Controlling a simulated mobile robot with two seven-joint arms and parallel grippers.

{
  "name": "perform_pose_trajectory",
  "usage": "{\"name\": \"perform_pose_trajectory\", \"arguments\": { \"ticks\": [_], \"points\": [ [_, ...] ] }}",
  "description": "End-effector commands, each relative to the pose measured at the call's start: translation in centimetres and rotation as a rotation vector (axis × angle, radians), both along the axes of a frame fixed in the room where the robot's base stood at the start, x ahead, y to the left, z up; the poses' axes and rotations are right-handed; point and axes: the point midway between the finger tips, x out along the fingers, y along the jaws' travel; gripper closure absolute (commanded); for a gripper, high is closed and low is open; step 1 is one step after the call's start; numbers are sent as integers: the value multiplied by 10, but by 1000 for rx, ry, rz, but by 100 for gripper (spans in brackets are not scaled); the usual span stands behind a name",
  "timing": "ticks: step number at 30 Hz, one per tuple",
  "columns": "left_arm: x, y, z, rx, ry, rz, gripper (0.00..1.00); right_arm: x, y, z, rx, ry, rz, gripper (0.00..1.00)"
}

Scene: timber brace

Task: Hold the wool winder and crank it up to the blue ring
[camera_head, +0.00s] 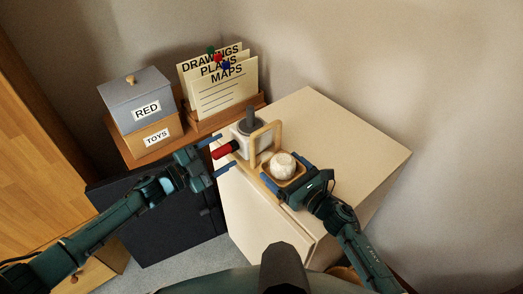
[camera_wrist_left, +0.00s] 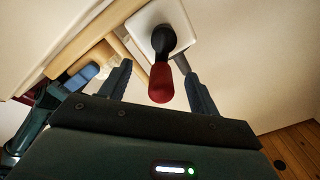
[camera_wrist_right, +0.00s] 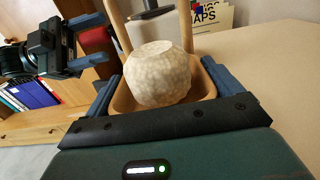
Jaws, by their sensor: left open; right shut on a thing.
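The wool winder has a wooden frame (camera_head: 277,131), a pale box (camera_head: 240,128) with a dark post, and a crank with a red handle (camera_head: 223,151). A cream wool ball (camera_wrist_right: 158,75) sits in its wooden tray (camera_wrist_right: 122,101). My right gripper (camera_head: 287,174) is shut on this tray, one finger on each side. My left gripper (camera_head: 222,155) is open at the crank. In the left wrist view the red handle (camera_wrist_left: 160,84) hangs between its spread fingers, apparently untouched. I cannot make out a blue ring in any view.
The winder stands near the left edge of a cream cabinet top (camera_head: 350,140), clear to the right. Behind on the left, a wooden shelf (camera_head: 135,158) carries a grey box labelled RED (camera_head: 140,98), a TOYS box (camera_head: 154,136) and a file holder (camera_head: 228,92).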

Motion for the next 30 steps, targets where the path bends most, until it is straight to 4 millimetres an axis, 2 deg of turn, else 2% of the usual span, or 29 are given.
{"name": "perform_pose_trajectory", "arguments": {
  "ticks": [21, 30],
  "points": [
    [-40, 43, -1, 1, 1, 0, 38, 1, -1, 0, -1, 2, -4, 72],
    [-48, 52, 0, 1, -1, 0, 38, 1, -1, 0, -1, 1, -4, 72]
  ]
}}
